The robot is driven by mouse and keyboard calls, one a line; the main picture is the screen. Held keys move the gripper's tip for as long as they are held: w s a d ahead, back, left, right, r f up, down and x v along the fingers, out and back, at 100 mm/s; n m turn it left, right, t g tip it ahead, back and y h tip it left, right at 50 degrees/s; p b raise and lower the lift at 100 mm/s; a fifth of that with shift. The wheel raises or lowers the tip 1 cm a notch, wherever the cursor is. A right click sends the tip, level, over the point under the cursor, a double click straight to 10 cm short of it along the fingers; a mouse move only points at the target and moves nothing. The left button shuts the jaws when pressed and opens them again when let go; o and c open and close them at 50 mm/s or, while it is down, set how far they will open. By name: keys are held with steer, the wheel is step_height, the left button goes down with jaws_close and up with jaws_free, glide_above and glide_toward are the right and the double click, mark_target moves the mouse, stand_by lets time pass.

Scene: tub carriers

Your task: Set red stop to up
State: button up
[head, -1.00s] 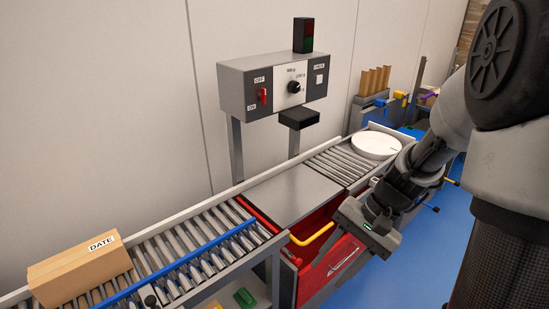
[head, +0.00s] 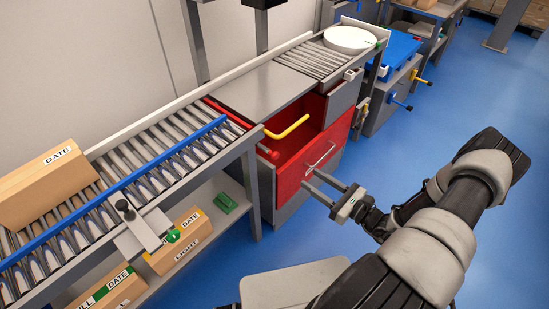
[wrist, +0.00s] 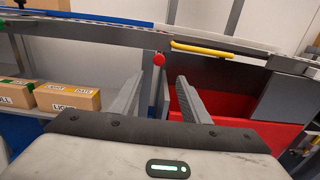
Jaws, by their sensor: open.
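A red bar (head: 226,112) lies across the end of the roller conveyor, beside the flat grey plate, in the head view. A small red knob (head: 268,153) is below the conveyor edge, left of the red drawer. In the wrist view the red ball knob (wrist: 159,60) sits on a short stem, beyond and between my fingertips. Whether the knob joins the bar is unclear. My gripper (head: 312,180) is open and empty, in front of the red drawer front, with its fingers pointing up and left. It also shows in the wrist view (wrist: 160,82), apart from the knob.
A yellow handle (head: 288,127) juts out above the red drawer (head: 318,160), right of the knob. A green knob (head: 173,236) on a grey arm sticks out from the conveyor at left. Labelled boxes (head: 180,240) lie on the lower shelf. Blue floor in front is clear.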

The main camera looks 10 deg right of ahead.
mark_target(277, 156)
steer(key=b+x, duration=0.1)
steer(key=x, duration=1.6)
steer(key=shift+s, duration=0.1)
jaws_close()
